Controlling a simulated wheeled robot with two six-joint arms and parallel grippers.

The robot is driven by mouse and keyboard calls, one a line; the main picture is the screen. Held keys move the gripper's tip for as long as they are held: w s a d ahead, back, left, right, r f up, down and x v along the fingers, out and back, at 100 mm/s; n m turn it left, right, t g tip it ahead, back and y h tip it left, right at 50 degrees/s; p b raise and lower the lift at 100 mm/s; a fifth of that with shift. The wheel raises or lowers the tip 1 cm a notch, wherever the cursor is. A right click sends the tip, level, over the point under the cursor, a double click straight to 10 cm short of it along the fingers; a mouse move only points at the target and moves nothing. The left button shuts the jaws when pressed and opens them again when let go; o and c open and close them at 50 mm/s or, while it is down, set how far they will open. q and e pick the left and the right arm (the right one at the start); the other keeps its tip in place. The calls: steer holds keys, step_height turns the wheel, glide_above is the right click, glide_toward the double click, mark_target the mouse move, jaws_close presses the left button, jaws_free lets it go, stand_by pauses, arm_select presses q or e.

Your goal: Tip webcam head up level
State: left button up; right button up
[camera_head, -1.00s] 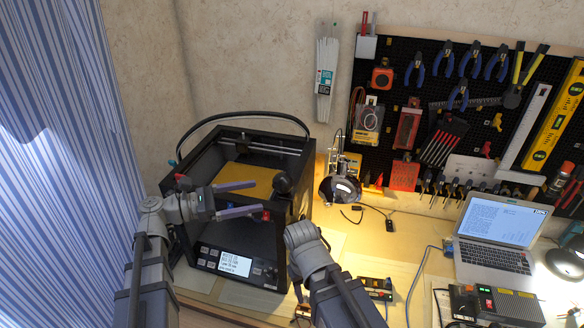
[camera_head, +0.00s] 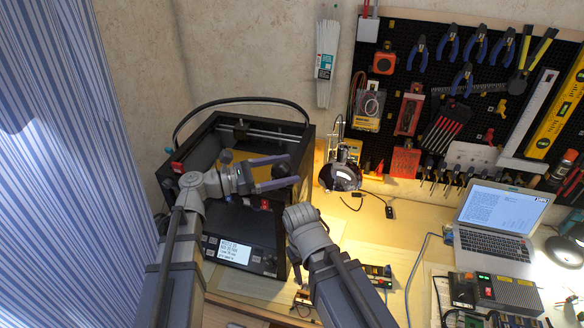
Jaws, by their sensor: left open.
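My left gripper (camera_head: 276,171) is in the head view over the front right of the black 3D printer. Its two grey-violet fingers are open, one above the other, pointing right.
The 3D printer (camera_head: 240,217) has a lit screen in front and a cable arching over its top. A lamp (camera_head: 341,177) stands right of it. A laptop (camera_head: 500,222) and electronics boxes (camera_head: 497,294) lie farther right. The pegboard (camera_head: 400,60) of tools is behind.

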arm_select(q)
steer(key=shift+x, duration=1.2)
steer(key=shift+c, duration=0.2)
steer(key=c, duration=1.3)
steer(key=shift+r+p, duration=0.2)
steer(key=shift+p, duration=0.4)
steer(key=m+y+p, duration=0.1)
steer(key=y+p, duration=0.1)
steer(key=p, duration=0.1)
steer(key=d+m+y+p, duration=0.1)
steer(key=p, duration=0.2)
steer(key=shift+s+f+y, duration=0.1)
steer(key=shift+s+y, duration=0.1)
steer(key=shift+y, duration=0.2)
steer(key=shift+d+f+m+y+p, duration=0.15)
steer(key=shift+f+m+y+p, duration=0.35)
steer(key=shift+y+p, duration=0.75)
